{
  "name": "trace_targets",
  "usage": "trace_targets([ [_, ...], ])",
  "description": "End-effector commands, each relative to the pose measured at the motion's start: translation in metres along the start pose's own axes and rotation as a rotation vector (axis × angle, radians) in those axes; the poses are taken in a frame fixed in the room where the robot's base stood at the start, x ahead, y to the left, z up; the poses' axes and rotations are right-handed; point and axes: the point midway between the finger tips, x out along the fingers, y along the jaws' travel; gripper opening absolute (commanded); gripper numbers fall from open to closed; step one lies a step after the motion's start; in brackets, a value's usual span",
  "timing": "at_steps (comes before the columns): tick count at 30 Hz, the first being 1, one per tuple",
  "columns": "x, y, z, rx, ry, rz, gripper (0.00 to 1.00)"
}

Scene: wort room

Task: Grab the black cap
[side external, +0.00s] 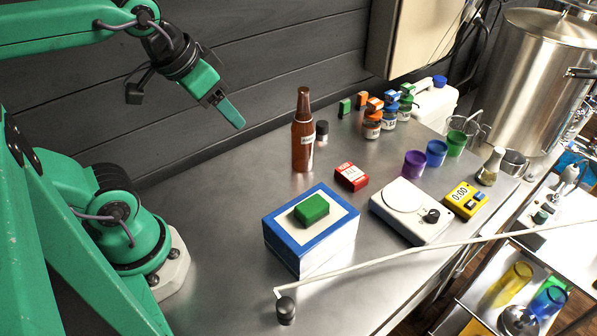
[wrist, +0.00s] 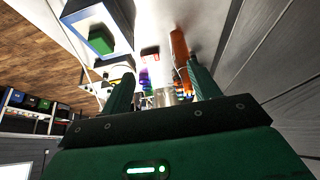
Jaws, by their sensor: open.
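A small black cap (side external: 321,130) stands on the steel table just behind and to the right of the brown bottle (side external: 303,135). The bottle also shows in the wrist view (wrist: 179,48), but I cannot clearly pick out the cap there. A second small black round piece (side external: 286,311) sits at the table's front, by the end of a thin pale rod. My gripper (side external: 237,118) is raised above the table, left of the bottle and well apart from the cap. In the wrist view its two green fingers (wrist: 160,80) are spread with nothing held between them.
A blue-and-white box (side external: 312,246) bears a green block (side external: 311,209). A red box (side external: 351,177), a white scale (side external: 411,212), a yellow timer (side external: 465,199) and coloured cups (side external: 436,153) stand to the right. Small jars (side external: 372,125) are behind. A dark wall runs along the back.

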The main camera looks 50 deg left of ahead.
Motion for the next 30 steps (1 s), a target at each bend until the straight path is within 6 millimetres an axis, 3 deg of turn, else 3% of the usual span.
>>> trace_targets([
  [6, -0.03, 0.0, -0.017, 0.0, 0.004, 0.0, 0.61],
  [14, -0.036, -0.004, -0.048, 0.048, -0.039, -0.006, 0.61],
  [30, -0.033, -0.023, -0.155, 0.219, -0.173, -0.002, 0.61],
])
